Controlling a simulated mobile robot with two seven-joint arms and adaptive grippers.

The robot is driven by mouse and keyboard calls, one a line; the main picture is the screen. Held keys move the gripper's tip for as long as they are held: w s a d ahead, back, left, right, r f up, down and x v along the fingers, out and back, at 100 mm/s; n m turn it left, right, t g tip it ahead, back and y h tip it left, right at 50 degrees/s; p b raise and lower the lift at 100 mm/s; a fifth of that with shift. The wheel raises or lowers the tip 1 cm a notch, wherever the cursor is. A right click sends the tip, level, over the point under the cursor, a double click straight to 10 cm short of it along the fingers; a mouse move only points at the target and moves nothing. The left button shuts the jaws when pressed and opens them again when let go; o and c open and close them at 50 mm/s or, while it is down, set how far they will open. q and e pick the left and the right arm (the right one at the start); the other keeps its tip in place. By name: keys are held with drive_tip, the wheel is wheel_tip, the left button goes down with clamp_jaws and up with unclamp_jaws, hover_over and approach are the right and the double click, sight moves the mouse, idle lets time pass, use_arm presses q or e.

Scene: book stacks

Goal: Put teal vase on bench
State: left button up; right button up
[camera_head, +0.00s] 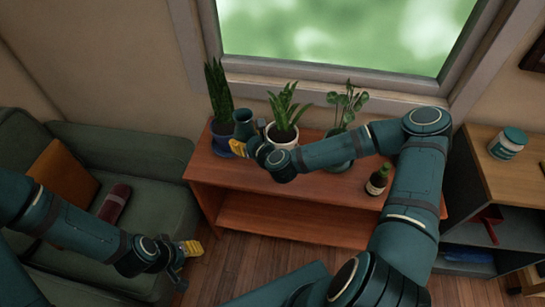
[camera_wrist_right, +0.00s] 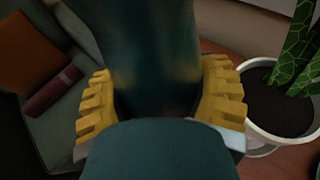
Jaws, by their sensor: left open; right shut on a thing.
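The teal vase (camera_head: 243,123) is at the left end of the reddish wooden bench (camera_head: 300,219), between a snake plant and a white-potted plant. My right gripper (camera_head: 247,139) is shut on it; in the right wrist view the dark teal vase (camera_wrist_right: 155,60) fills the space between the yellow fingers (camera_wrist_right: 160,105). My wrist hides its lower part, so I cannot tell whether its base touches the bench top. My left gripper (camera_head: 188,250) is open and empty, low in front of the green sofa.
The snake plant (camera_head: 218,92), the white-potted plant (camera_head: 284,131) and another plant (camera_head: 347,105) stand along the bench. The sofa (camera_head: 146,153) is left; a shelf with a jar (camera_head: 507,143) is right.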

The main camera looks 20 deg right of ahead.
wheel_tip(320, 180, down, 10)
drive_tip(key=b, duration=0.2)
drive_tip(key=shift+r+b, duration=0.2)
drive_tip(key=shift+b, duration=0.2)
drive_tip(key=shift+f, duration=0.2)
drive_tip(key=o, duration=1.4)
drive_tip(key=shift+c, duration=0.2)
drive_tip(key=shift+r, duration=0.1)
